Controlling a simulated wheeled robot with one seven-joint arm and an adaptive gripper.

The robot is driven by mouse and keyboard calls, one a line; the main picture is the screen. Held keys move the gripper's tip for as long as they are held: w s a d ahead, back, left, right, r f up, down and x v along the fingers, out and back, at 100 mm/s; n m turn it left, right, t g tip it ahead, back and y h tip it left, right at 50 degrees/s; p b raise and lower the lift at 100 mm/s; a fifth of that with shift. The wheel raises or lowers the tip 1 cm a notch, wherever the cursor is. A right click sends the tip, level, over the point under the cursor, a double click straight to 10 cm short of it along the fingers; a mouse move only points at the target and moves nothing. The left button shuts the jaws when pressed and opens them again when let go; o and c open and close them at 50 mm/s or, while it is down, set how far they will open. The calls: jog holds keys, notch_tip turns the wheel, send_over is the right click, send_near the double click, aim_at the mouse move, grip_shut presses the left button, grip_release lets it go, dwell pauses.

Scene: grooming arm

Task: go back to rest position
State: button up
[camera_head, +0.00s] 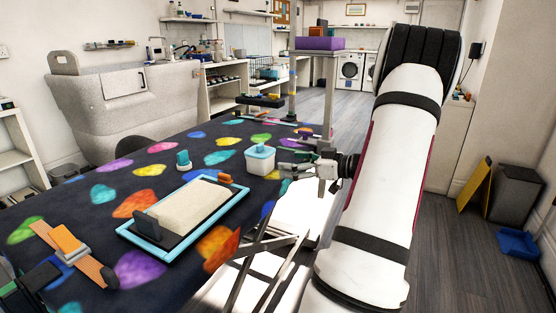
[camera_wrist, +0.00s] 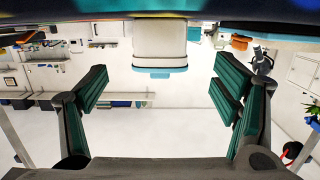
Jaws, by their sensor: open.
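My gripper (camera_head: 297,161) is open and empty at the right edge of the grooming table (camera_head: 105,240). In the wrist view its two teal-padded fingers (camera_wrist: 163,88) stand wide apart with nothing between the pads. A white tub with a teal lid (camera_head: 260,160) stands on the table just left of my gripper, apart from it. In the upside-down wrist view the tub (camera_wrist: 160,42) shows at the top middle, beyond the fingers. My white arm reaches in from the right of the head view.
A blue-rimmed tray (camera_head: 125,232) with a beige pad lies on the table. A teal-topped item (camera_head: 183,159) stands behind it. A strap with an orange block (camera_head: 65,240) lies at front left. A post with a purple box (camera_head: 320,43) rises behind my gripper.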

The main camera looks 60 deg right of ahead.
jog(key=shift+s+r, duration=0.1)
jog(key=shift+s, duration=0.8)
